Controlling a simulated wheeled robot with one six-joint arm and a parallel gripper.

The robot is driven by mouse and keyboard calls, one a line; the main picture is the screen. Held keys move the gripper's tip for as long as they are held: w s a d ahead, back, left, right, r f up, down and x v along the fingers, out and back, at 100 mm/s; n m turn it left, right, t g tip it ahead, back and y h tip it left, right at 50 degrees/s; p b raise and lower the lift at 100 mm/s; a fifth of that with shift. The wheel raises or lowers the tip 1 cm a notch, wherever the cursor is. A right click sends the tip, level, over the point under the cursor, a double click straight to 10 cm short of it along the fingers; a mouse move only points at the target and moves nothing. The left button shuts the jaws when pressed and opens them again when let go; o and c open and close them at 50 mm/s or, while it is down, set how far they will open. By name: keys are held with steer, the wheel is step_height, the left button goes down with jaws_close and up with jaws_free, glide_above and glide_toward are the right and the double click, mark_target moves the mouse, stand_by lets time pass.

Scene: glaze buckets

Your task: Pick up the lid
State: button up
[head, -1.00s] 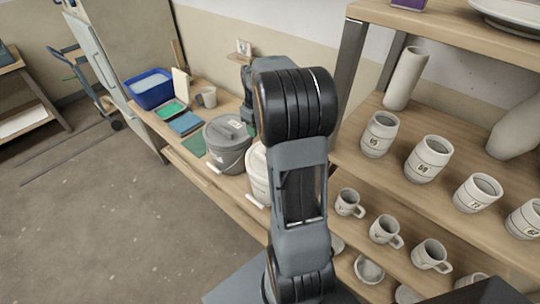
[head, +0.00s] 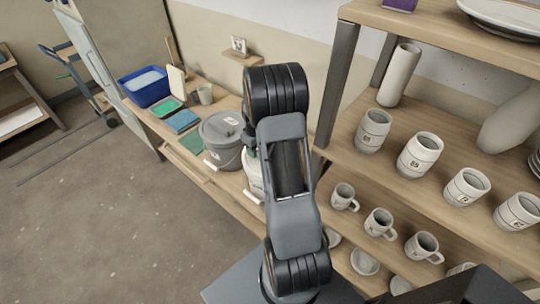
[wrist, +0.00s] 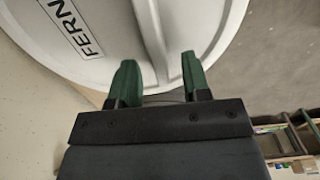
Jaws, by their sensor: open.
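In the wrist view a pale round lid (wrist: 105,45) fills the top, with a label reading "FERN" and a raised straight bar (wrist: 151,35) across it. My gripper (wrist: 160,65) is open, its two green fingertips on either side of the bar's near end, with gaps showing. Whether they touch the lid I cannot tell. In the head view my gripper is low beside the grey bucket, mostly behind my arm. A white bucket (head: 252,176) is largely hidden there by my arm. The grey bucket (head: 226,157) has a grey lid (head: 219,128) with a bar and a label.
Left of the buckets on the bench stand a blue tub (head: 144,86), a green tray (head: 166,105), a blue cloth-like item (head: 182,121) and a mug (head: 205,93). Shelves with pots (head: 419,154) and mugs (head: 378,222) stand close on the right. Floor is open at left.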

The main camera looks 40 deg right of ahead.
steer(key=shift+f, duration=0.5)
steer(key=shift+c, duration=0.2)
jaws_close()
